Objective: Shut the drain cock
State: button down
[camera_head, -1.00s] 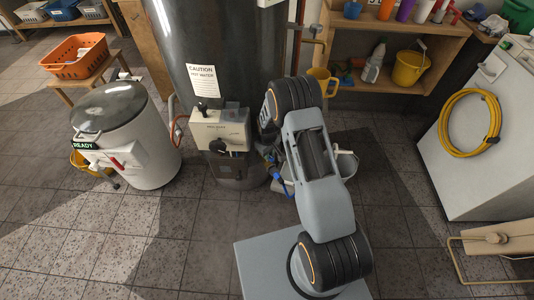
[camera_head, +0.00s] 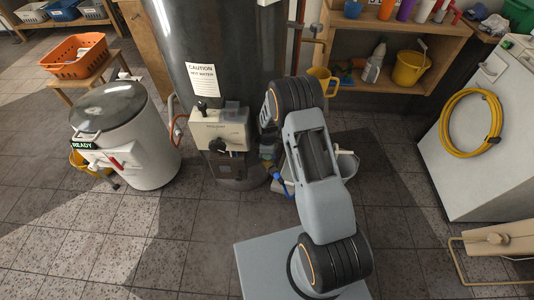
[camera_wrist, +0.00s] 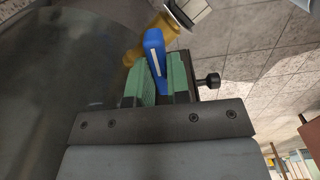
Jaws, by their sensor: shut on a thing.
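The drain cock has a blue lever handle (camera_wrist: 155,48) and a brass body (camera_wrist: 164,27). In the wrist view my gripper (camera_wrist: 160,82) is shut on the blue lever, with a green finger pad on either side. The lever's end sticks out past the pads, beside the brass body. In the head view a bit of blue (camera_head: 280,187) shows low beside the dark tank (camera_head: 228,55). My arm hides most of the cock and the gripper there.
A control box (camera_head: 219,130) is mounted on the tank, left of my arm. A white bin (camera_head: 343,164) stands partly behind my arm. A white drum (camera_head: 125,140) stands at left, and a white machine (camera_head: 480,140) with a yellow hose at right. The front floor is open.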

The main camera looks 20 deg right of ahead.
jog(key=shift+n, duration=0.3)
dwell(0.4)
jog(key=c, duration=1.1)
grip_release()
notch_tip(320, 180, up, 14)
jog(key=p, duration=0.3)
jog(key=shift+f, duration=0.1)
